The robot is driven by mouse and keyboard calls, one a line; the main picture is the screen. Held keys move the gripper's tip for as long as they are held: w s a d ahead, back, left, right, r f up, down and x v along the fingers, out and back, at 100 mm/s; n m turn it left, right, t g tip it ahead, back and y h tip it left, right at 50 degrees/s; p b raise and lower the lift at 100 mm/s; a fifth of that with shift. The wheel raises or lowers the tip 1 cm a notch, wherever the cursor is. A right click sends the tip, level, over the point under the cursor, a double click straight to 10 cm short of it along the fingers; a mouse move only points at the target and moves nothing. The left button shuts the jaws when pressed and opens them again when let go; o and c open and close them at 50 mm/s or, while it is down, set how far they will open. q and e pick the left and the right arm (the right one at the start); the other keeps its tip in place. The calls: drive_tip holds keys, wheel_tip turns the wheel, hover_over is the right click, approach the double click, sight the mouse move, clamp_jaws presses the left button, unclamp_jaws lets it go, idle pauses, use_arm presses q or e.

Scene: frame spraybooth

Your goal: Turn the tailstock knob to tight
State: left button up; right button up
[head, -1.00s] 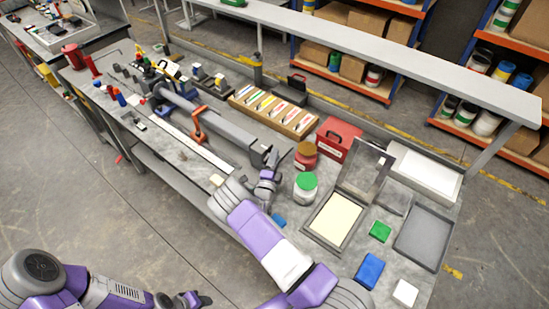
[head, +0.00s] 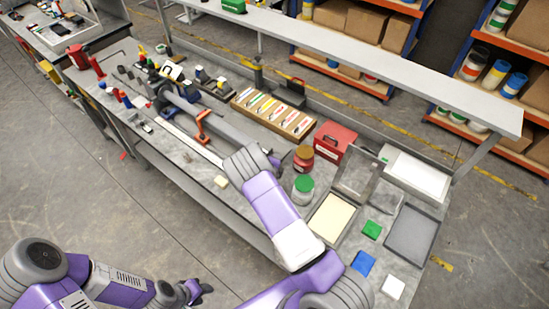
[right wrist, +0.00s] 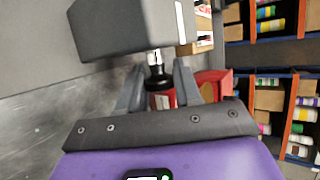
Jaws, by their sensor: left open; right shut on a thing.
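In the right wrist view the tailstock (right wrist: 122,28) is a dark grey block at the top. Under it, a small black knob (right wrist: 156,81) sits on a short bright metal shaft. My right gripper (right wrist: 160,76) has its two grey fingers on either side of this knob and is shut on it. In the head view my right forearm and wrist hide the knob and the right gripper at the near end of the long grey lathe (head: 229,125). My left gripper (head: 200,291) is open and empty, low in the head view, off the bench's front edge.
Right of my right wrist stand a brown-red jar (head: 303,158), a green-lidded jar (head: 302,188) and a red box (head: 335,142). A wooden tray (head: 272,113) of coloured packets lies behind the lathe. An orange-red clamp part (head: 202,125) stands on the lathe.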

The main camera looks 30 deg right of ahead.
drive_tip(key=g+y, duration=0.1)
drive_tip(key=y, duration=0.1)
drive_tip(key=shift+d+r+m+y, duration=0.1)
drive_tip(key=shift+m+y, duration=0.2)
drive_tip(key=shift+m, duration=0.1)
drive_tip(key=m+g+y+b, duration=0.1)
drive_tip(key=g+y+b, duration=0.1)
drive_tip(key=y, duration=0.1)
drive_tip(key=shift+w+y, duration=0.1)
drive_tip(key=shift+y, duration=0.2)
drive_tip(key=shift+m+g+y+b, duration=0.35)
drive_tip(key=shift+g+y, duration=0.45)
drive_tip(key=shift+y, duration=0.8)
drive_tip(key=o, duration=1)
drive_tip(key=a+v, duration=0.1)
drive_tip(key=v, duration=0.6)
drive_tip(key=shift+d+r, duration=0.2)
drive_tip(key=shift+d, duration=0.25)
